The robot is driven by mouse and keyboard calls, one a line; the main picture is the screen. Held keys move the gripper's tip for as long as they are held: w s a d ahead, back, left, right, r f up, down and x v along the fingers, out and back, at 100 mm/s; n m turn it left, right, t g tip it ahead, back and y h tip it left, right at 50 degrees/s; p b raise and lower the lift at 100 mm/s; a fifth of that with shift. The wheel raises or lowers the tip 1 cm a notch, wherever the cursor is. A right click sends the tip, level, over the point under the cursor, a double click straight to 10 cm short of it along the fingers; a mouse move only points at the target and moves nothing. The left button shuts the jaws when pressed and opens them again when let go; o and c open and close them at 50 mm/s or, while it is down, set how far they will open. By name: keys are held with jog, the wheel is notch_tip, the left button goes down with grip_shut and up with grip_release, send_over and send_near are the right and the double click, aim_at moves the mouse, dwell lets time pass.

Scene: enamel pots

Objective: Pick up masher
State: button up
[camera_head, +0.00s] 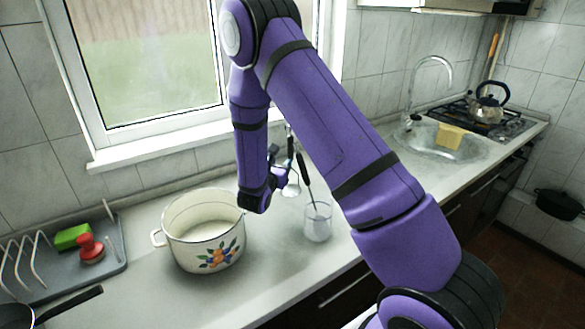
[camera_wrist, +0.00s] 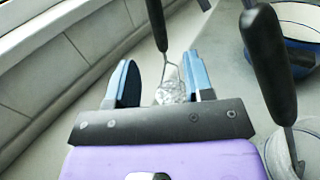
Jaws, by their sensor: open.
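My gripper (camera_wrist: 162,80) is open in the wrist view, its two blue-edged fingers apart. What looks like the masher, with a black handle (camera_wrist: 157,24) and a wire frame that splits in two, shows between and beyond the fingers. I cannot tell whether either finger touches it. In the head view my gripper (camera_head: 275,168) is above the counter, just right of the pot. Utensils with black handles show beside it there, partly hidden by my arm, and I cannot tell which is the masher.
A white enamel pot (camera_head: 205,235) with a fruit pattern stands left of my gripper. A clear container (camera_head: 318,222) on its right holds a black-handled utensil (camera_head: 304,172); this handle (camera_wrist: 267,65) also shows close in the wrist view. A grey rack tray (camera_head: 105,270) is far left.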

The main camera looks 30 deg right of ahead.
aim_at(290, 150)
jog(key=x, duration=1.1)
jog(key=shift+w+a, duration=0.1)
jog(key=shift+w, duration=0.15)
grip_shut()
